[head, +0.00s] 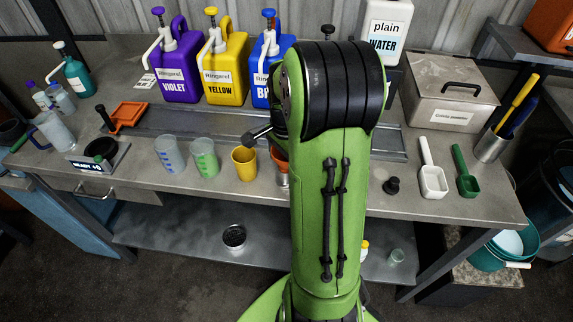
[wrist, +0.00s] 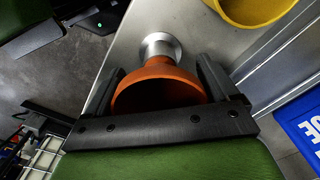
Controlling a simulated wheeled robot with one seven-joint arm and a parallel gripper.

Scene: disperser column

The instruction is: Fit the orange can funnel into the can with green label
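The orange can funnel (wrist: 160,72) has a wide round mouth facing my wrist camera. A silver metal piece (wrist: 160,46) shows at its far end. My gripper (wrist: 160,68) has one finger on each side of the funnel. The fingers are well apart, and I cannot tell whether they touch it. In the head view only a little of an orange thing (head: 279,158) shows beside my arm, which hides my gripper. I cannot make out a can with a green label in either view.
On the bench (head: 120,180), a yellow cup (head: 244,161), a green cup (head: 205,158) and a blue cup (head: 170,154) stand left of my arm. Violet (head: 176,75), yellow (head: 225,78) and blue dispensers stand behind. White (head: 432,178) and green scoops (head: 465,178) lie right.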

